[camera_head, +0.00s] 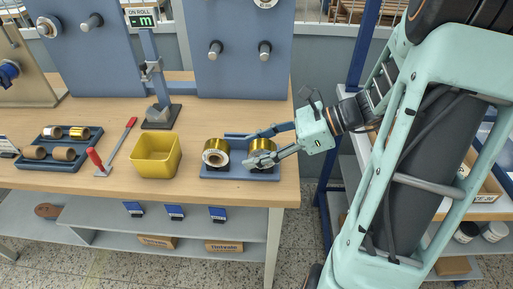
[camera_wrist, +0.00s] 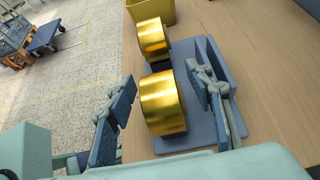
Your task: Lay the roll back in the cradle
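Two gold foil rolls are on a blue-grey cradle (camera_head: 229,175) at the bench's right front; the left roll (camera_head: 216,153) shows its pale core. The right roll (camera_head: 263,146) is at my gripper (camera_head: 247,150), partly hidden by its fingers. In the wrist view the nearer roll (camera_wrist: 162,104) sits over a dark support on the cradle plate (camera_wrist: 203,137). My gripper's fingers (camera_wrist: 163,82) are spread on either side of it, with gaps visible on both sides. The farther roll (camera_wrist: 152,39) stands beyond. Whether the nearer roll fully rests on its support is hard to tell.
A yellow bin (camera_head: 156,155) stands left of the cradle, with a red-handled tool (camera_head: 97,162) and a tray of smaller rolls (camera_head: 41,153) farther left. A post (camera_head: 153,75) on a dark base and blue panels with pegs stand behind. The bench's right edge is close.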

